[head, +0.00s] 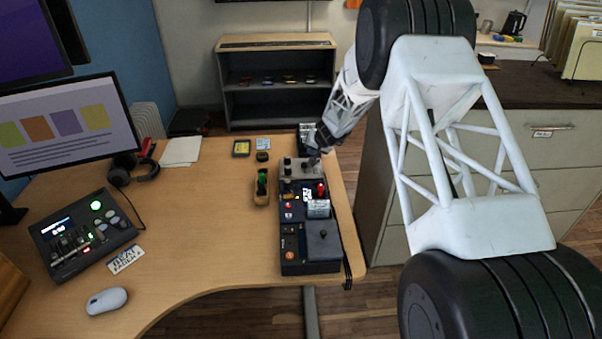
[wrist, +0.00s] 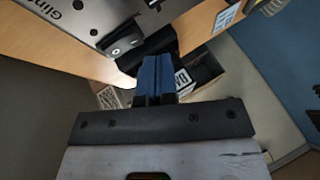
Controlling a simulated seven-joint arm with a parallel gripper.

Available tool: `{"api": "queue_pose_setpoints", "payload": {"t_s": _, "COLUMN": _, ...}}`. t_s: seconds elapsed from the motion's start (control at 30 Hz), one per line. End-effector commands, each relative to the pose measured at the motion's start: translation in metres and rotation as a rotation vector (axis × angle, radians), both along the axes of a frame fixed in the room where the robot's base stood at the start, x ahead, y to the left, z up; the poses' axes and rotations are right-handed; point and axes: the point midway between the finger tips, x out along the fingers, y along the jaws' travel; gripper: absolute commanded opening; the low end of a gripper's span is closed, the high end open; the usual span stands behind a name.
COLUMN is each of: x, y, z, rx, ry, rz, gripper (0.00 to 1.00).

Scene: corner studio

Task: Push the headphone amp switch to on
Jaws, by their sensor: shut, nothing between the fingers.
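A silver-grey box with dark knobs (head: 299,170) stands at the far end of the device row on the desk. It looks like the headphone amp, but I cannot read its name in the head view. In the wrist view a grey panel (wrist: 50,30), lettered "Glint", fills the upper left. A dark switch-like part on a light plate (wrist: 122,46) sits at its edge; its position is unclear.
Dark boxes with red and orange controls (head: 310,240) continue the row towards the front. A wooden stand with a green-topped item (head: 262,188) is left of it. A mixer (head: 83,232), headphones (head: 134,171) and a mouse (head: 106,301) lie left. The desk middle is clear.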

Motion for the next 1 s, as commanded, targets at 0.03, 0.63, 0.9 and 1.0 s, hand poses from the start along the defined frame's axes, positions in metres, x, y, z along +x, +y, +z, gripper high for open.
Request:
{"api": "queue_pose_setpoints", "payload": {"t_s": 0.03, "x": 0.0000, "y": 0.0000, "z": 0.0000, "rx": 0.000, "ry": 0.000, "rz": 0.000, "gripper": 0.00}}
{"api": "queue_pose_setpoints", "payload": {"t_s": 0.63, "x": 0.0000, "y": -0.0004, "z": -0.0080, "rx": 0.000, "ry": 0.000, "rz": -0.001, "gripper": 0.00}}
{"api": "queue_pose_setpoints", "payload": {"t_s": 0.9, "x": 0.0000, "y": -0.0004, "z": -0.0090, "rx": 0.000, "ry": 0.000, "rz": 0.000, "gripper": 0.00}}
{"api": "queue_pose_setpoints", "payload": {"t_s": 1.0, "x": 0.0000, "y": -0.0004, "z": -0.0090, "rx": 0.000, "ry": 0.000, "rz": 0.000, "gripper": 0.00}}
